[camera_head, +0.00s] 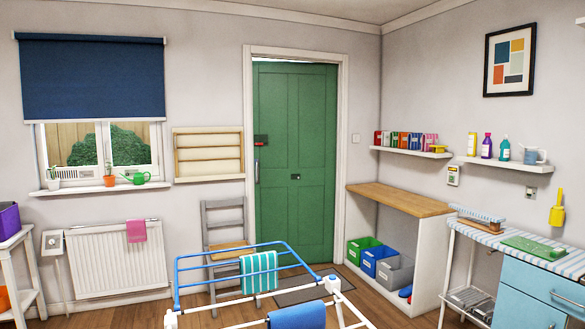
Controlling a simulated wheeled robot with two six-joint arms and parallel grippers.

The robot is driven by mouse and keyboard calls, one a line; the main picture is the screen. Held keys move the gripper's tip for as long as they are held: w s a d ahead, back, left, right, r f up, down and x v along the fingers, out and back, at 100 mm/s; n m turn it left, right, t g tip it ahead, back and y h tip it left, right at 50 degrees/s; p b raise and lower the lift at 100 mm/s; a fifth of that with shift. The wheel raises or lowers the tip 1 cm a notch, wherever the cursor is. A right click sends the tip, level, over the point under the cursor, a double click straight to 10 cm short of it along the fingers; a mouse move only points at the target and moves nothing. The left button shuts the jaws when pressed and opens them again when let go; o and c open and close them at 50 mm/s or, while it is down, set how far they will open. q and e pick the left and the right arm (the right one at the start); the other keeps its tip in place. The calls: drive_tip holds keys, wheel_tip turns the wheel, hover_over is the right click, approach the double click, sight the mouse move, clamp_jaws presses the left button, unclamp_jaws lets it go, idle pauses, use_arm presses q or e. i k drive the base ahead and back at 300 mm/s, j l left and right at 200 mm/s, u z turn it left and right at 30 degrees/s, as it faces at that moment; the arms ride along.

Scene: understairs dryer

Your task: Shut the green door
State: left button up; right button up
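The green door (296,150) stands in a white frame in the back wall, right of the picture's middle. A dark handle (257,171) is on its left edge, with a red and dark lock (261,140) above it. A small dark fitting (296,177) is at mid-height. A thin light strip shows above the door's top edge; I cannot tell clearly how far the door stands from its frame. The clothes airer hides part of the floor in front of it. Neither of my grippers is in view.
A clothes airer (229,262) with towels stands in front of the door. A grey folding chair (222,219) is left of the door, and a wooden-topped bench (403,199) with crates is to its right. A dark mat (300,293) lies near the threshold.

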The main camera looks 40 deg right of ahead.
sight(294, 104)
drive_tip(key=z, duration=0.7)
drive_tip(key=l+z, duration=0.95)
drive_tip(key=i+l+z, duration=0.2)
drive_tip(key=l+z, duration=0.25)
drive_tip(key=i+l, duration=0.35)
drive_tip(key=i, duration=0.15)
drive_tip(key=i+l, duration=0.7)
drive_tip(key=i, duration=0.25)
drive_tip(key=i+j+u, duration=0.2)
drive_tip(key=i+u, duration=0.3)
drive_tip(key=i, duration=0.15)
drive_tip(key=i+u, duration=0.5)
drive_tip(key=i, duration=0.2)
drive_tip(key=i+l+u, duration=0.3)
drive_tip(key=i+u, duration=0.2)
drive_tip(key=i, duration=0.15)
drive_tip(key=i+u, duration=0.2)
drive_tip(key=i, duration=0.45)
drive_tip(key=i+u, duration=0.2)
drive_tip(key=i, duration=0.45)
drive_tip(key=i+l+u, duration=0.2)
drive_tip(key=i, duration=0.45)
drive_tip(key=j, duration=0.1)
